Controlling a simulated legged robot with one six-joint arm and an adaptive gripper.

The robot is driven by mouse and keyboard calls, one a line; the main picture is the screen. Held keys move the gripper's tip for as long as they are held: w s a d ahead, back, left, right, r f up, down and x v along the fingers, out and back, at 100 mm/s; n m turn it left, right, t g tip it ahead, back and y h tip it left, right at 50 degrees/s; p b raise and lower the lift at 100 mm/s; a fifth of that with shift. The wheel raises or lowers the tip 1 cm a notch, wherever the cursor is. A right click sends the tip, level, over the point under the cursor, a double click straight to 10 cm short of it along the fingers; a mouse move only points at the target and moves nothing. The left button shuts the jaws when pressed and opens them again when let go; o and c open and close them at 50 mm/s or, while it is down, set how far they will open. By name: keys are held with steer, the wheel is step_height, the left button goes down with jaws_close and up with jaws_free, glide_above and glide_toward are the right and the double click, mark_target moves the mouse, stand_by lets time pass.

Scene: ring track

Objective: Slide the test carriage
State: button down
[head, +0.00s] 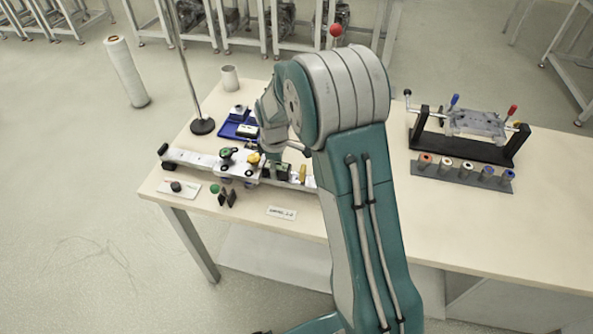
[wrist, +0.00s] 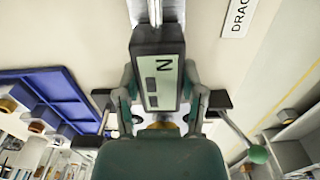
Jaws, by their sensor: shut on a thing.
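The test carriage (head: 238,165) is a pale block with green and yellow knobs. It sits on a silvery rail (head: 195,159) on the table's left half. My gripper (head: 272,160) is low over the rail, just right of the carriage. In the wrist view my gripper (wrist: 160,98) is shut on a dark force gauge (wrist: 146,42), with one finger on each side. The gauge's pale display shows an "N". A metal strip runs from its far end. My arm hides part of the rail in the head view. Whether the gauge touches the carriage is not clear.
A blue tray (head: 226,129), a grey cup (head: 230,78) and a thin stand (head: 203,126) are behind the rail. A white label (head: 282,213) and small parts lie in front. A black-framed fixture (head: 465,148) and a row of cylinders (head: 466,174) stand right.

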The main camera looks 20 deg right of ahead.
steer(key=shift+w+a, duration=0.45)
steer(key=shift+a, duration=0.15)
steer(key=shift+c, duration=1)
jaws_free()
steer(key=shift+f, duration=0.1)
step_height(320, 180, up, 12)
steer(key=shift+w, duration=0.1)
